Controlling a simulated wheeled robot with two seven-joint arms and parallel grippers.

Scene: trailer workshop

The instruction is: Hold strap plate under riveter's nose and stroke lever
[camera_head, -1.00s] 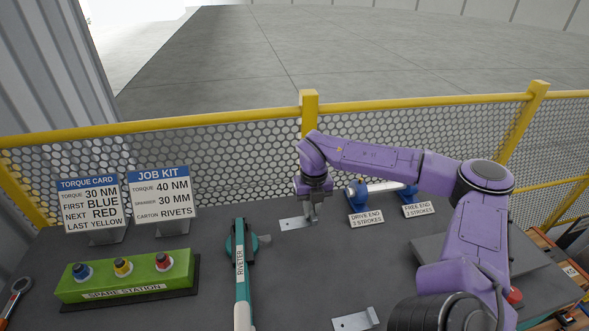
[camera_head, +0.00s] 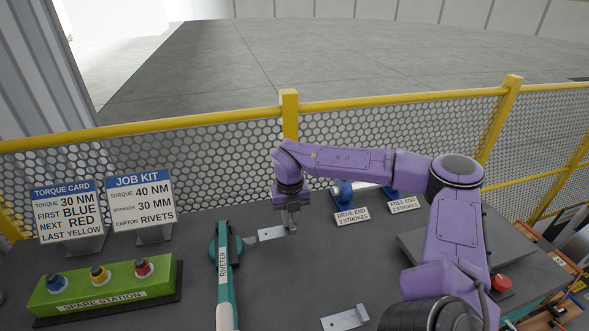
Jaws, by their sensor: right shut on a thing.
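The riveter (camera_head: 224,285) is a teal and white long tool labelled RIVETER, lying on the dark bench left of centre. Its dark round head and nose (camera_head: 240,243) are at the far end. A silver strap plate (camera_head: 272,234) is held by my right gripper (camera_head: 289,221), which is shut on its right end. The plate's left end is close to the nose; I cannot tell whether it touches or lies under it. A second silver plate (camera_head: 342,320) with an upturned end lies at the front edge. My left gripper is not in view.
A blue-ended shaft (camera_head: 343,192) stands behind the signs DRIVE END (camera_head: 352,217) and FREE END (camera_head: 403,204). The green spare station (camera_head: 105,285) and two cards, TORQUE CARD (camera_head: 65,210) and JOB KIT (camera_head: 141,200), are left. A red button (camera_head: 501,282) is right. A mesh fence (camera_head: 230,160) runs behind.

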